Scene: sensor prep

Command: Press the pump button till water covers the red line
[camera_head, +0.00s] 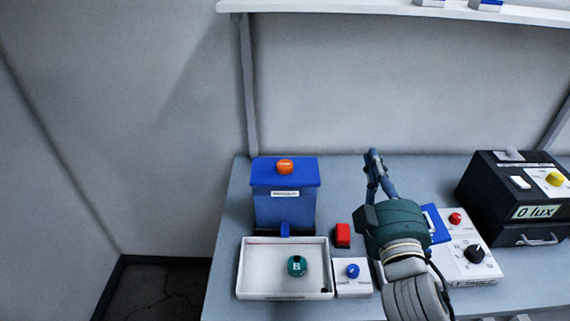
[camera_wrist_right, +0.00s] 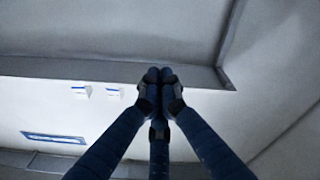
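A white tray (camera_head: 242,283) stands at the table's front left, with a round dark green piece marked B (camera_head: 297,266) in it. A blue tank-like box (camera_head: 284,207) with an orange knob (camera_head: 285,167) stands behind it. A small white box (camera_head: 353,288) with a blue button (camera_head: 352,271) sits at the tray's right side. I cannot tell for sure which button is the pump's. My left gripper is out of view.
A small red block (camera_head: 342,235) lies between the tray and my right arm. A white control panel (camera_head: 481,265) with a red button and black dial, and a black box reading "0 lux" (camera_head: 535,213), stand right. A wall shelf (camera_head: 350,7) runs above.

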